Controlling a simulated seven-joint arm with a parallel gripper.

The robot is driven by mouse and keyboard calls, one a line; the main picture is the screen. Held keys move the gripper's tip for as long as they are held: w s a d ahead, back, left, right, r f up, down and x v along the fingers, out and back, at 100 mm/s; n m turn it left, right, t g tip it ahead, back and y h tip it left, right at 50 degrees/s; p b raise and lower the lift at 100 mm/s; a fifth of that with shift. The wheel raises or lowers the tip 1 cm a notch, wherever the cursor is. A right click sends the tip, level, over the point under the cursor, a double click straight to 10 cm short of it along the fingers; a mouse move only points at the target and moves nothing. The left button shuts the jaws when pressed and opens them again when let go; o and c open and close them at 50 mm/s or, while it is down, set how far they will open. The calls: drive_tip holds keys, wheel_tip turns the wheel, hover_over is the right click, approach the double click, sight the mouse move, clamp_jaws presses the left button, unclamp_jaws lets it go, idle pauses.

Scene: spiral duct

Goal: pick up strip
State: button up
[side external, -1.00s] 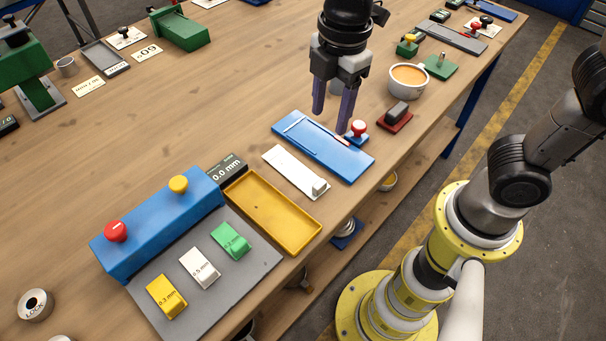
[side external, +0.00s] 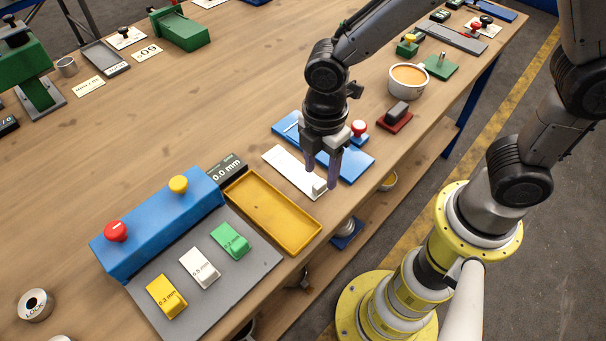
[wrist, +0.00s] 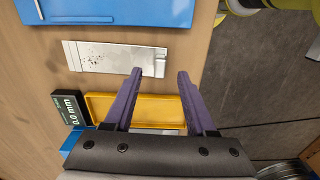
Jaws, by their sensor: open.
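A white, flat strip-like plate (side external: 284,163) lies on the wooden table, with a small pale block (side external: 320,186) on its right end. In the wrist view the plate (wrist: 110,58) shows dark specks on its left part. A blue board (side external: 352,165) beside it carries a thin pale strip (side external: 291,128) near its left end; I cannot tell which piece the task calls the strip. My gripper (side external: 322,184) is open, fingers pointing down around the plate's block end. In the wrist view the gripper (wrist: 160,71) has nothing between its fingertips. Its height above the plate is unclear.
A yellow tray (side external: 291,240) lies just left of the plate, near the table edge. A black 0.0 mm display (side external: 226,169) and a blue box with buttons (side external: 150,235) stand further left. A red-knobbed piece (side external: 359,129) and a cup (side external: 409,79) are to the right.

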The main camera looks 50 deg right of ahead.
sight(320, 184)
drive_tip(key=shift+f, duration=1.75)
clamp_jaws()
